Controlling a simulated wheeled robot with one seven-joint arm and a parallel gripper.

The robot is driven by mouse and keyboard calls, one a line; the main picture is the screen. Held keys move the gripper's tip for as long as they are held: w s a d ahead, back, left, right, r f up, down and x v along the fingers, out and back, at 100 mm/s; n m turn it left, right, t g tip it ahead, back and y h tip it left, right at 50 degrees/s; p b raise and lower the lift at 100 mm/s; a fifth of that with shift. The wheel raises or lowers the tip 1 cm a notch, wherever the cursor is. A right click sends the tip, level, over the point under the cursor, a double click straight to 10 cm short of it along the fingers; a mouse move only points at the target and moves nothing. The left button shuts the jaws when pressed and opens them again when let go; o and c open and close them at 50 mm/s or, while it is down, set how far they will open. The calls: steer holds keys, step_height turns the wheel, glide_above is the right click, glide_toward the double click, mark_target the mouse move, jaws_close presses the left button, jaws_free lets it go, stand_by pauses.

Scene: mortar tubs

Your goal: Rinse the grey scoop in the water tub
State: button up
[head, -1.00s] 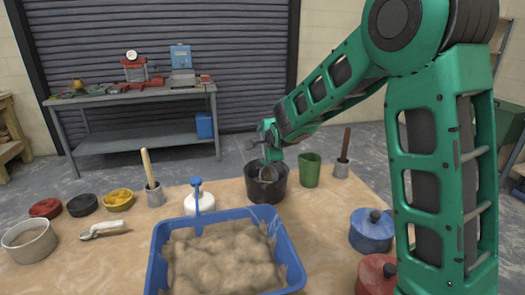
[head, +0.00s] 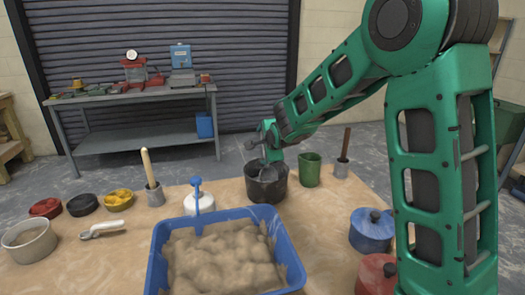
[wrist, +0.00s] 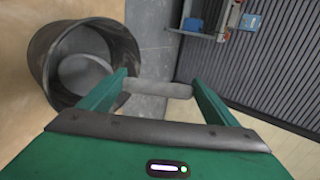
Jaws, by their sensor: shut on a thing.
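The grey scoop is held by its pale handle (wrist: 158,89) between the two fingers of my gripper (wrist: 163,84) in the wrist view. The gripper (head: 271,153) is also seen in the head view, just above the black tub (head: 266,190). The scoop's grey bowl (wrist: 84,76) is inside the mouth of that tub in the wrist view. The tub's dark wall (wrist: 45,60) surrounds the bowl. I cannot make out the water surface or how deep the bowl is. The gripper's fingers hide part of the scoop in the head view.
A green cup (head: 310,170) stands close to the right of the tub. A blue tray of sand (head: 290,255) is in front, with a white-and-blue bottle (head: 198,202) behind it. Blue (head: 371,230) and red (head: 377,275) lidded pots are at the right.

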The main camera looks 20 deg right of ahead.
steer(key=shift+r, duration=0.2)
steer(key=shift+f, duration=0.1)
steer(key=shift+f, duration=0.9)
steer(key=shift+r, duration=1)
steer(key=shift+f, duration=0.1)
steer(key=shift+f, duration=0.9)
stand_by(0.6)
steer(key=shift+r, duration=0.15)
